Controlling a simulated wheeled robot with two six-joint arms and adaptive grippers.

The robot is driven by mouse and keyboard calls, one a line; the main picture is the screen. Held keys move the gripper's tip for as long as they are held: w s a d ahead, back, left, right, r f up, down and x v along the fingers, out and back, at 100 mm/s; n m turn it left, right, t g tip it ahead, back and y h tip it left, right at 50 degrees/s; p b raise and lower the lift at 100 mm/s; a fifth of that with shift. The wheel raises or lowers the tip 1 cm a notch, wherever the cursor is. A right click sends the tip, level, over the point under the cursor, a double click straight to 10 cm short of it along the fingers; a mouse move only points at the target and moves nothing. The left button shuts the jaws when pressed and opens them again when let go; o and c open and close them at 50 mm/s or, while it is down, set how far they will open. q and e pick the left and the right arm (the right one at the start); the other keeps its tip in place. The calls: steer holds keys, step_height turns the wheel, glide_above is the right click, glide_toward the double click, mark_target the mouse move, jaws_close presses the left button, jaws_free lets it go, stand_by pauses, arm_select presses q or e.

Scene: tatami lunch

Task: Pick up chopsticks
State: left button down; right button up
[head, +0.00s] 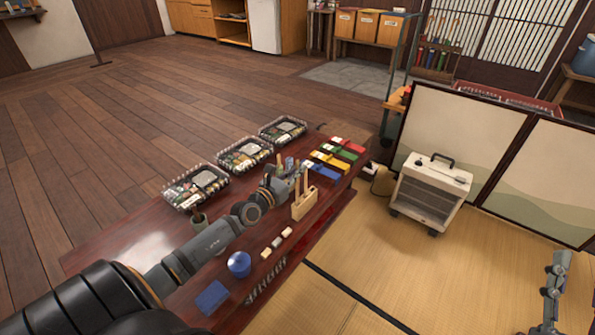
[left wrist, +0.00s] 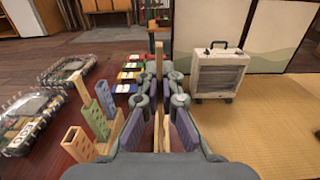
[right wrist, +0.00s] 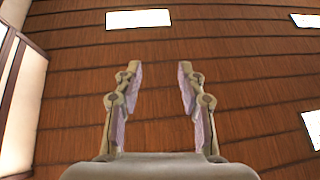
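A light wooden block-like holder (head: 304,204) stands near the right edge of the low table, with pale upright chopsticks (head: 306,181) rising from it. My left gripper (head: 292,179) is beside these sticks, reaching across the table. In the left wrist view its fingers (left wrist: 160,80) are close together with a pale chopstick (left wrist: 158,56) upright between the tips; they appear shut on it. The lower ends are partly hidden by the fingers. My right gripper (right wrist: 158,75) is open and empty, over bare wooden floor or wall boards in its own view.
Clear-lidded lunch boxes (head: 244,155) line the far table side. Colourful flat cases (head: 333,157) lie beyond the holder. A blue round pot (head: 239,264), small pale blocks (head: 277,242) and a blue cloth (head: 212,297) are nearer. A white heater (head: 431,193) stands on the tatami (head: 400,267).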

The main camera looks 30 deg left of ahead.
step_height(320, 180, down, 24)
steer(key=s+g+p, duration=0.2)
steer(key=g+p, duration=0.1)
steer(key=g, duration=0.8)
arm_select(q)
step_height(320, 180, up, 4)
steer(key=shift+f+p, duration=0.1)
steer(key=shift+p, duration=0.25)
arm_select(e)
steer(key=s+a+f+g, duration=0.1)
steer(key=s+f+g, duration=0.4)
steer(key=s+f, duration=0.25)
arm_select(q)
steer(key=shift+r+p, duration=0.8)
steer(key=shift+r, duration=0.1)
steer(key=shift+r+p, duration=0.65)
step_height(320, 180, up, 3)
steer(key=p, duration=0.3)
step_height(320, 180, up, 2)
steer(key=shift+r+p, duration=0.15)
steer(key=shift+p, duration=1)
steer(key=shift+r, duration=0.15)
arm_select(e)
steer(key=s+d+g+h, duration=0.1)
steer(key=s+d+g, duration=0.1)
steer(key=s+g, duration=0.5)
steer(key=shift+d+r+m+h, duration=0.35)
steer(key=shift+d+m+h, duration=0.05)
